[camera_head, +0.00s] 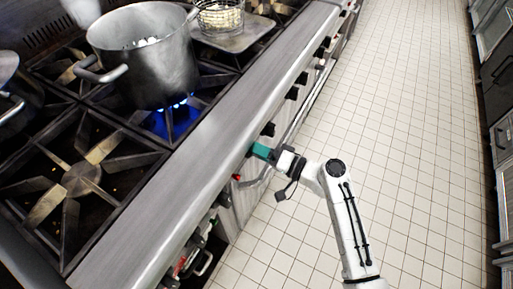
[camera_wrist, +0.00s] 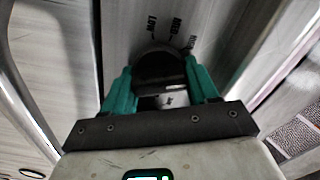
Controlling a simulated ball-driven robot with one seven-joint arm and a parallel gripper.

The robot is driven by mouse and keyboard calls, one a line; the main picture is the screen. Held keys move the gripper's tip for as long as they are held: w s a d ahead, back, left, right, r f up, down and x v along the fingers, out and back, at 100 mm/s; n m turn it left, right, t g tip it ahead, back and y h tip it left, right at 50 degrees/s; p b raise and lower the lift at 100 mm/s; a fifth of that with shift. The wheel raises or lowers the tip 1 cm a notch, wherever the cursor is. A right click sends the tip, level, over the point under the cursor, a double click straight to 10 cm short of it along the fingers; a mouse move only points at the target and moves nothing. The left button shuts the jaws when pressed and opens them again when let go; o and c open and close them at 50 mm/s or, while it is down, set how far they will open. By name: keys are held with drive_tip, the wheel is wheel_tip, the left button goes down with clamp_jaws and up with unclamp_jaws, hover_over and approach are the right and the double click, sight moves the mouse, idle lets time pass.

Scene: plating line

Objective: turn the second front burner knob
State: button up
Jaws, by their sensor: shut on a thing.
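A dark round burner knob (camera_wrist: 160,68) sits on the stove's brushed-metal front panel, with printed marks such as LOW and MED above it in the wrist view. My gripper (camera_head: 258,150) reaches the panel from the right in the head view. Its teal fingers stand on both sides of the knob in the wrist view and are shut on it. In the head view the held knob is hidden behind the fingers and the stove's front ledge. I cannot tell from its position which knob in the row it is.
Other black knobs (camera_head: 292,93) line the panel farther back. A handrail (camera_head: 308,100) runs below them. A large steel pot (camera_head: 145,55) stands over a lit blue flame (camera_head: 172,118). The nearest burner grate (camera_head: 80,180) is empty. The tiled floor (camera_head: 400,120) right of the stove is clear.

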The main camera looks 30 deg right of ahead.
drive_tip(key=shift+f+m+p, duration=0.1)
drive_tip(key=shift+m+p, duration=0.6)
drive_tip(key=shift+m, duration=1.7)
drive_tip(key=shift+d, duration=0.1)
drive_tip(key=o, duration=1)
drive_tip(key=b+v, duration=0.1)
drive_tip(key=v, duration=0.9)
drive_tip(key=shift+s+d, duration=0.2)
drive_tip(key=shift+s, duration=0.15)
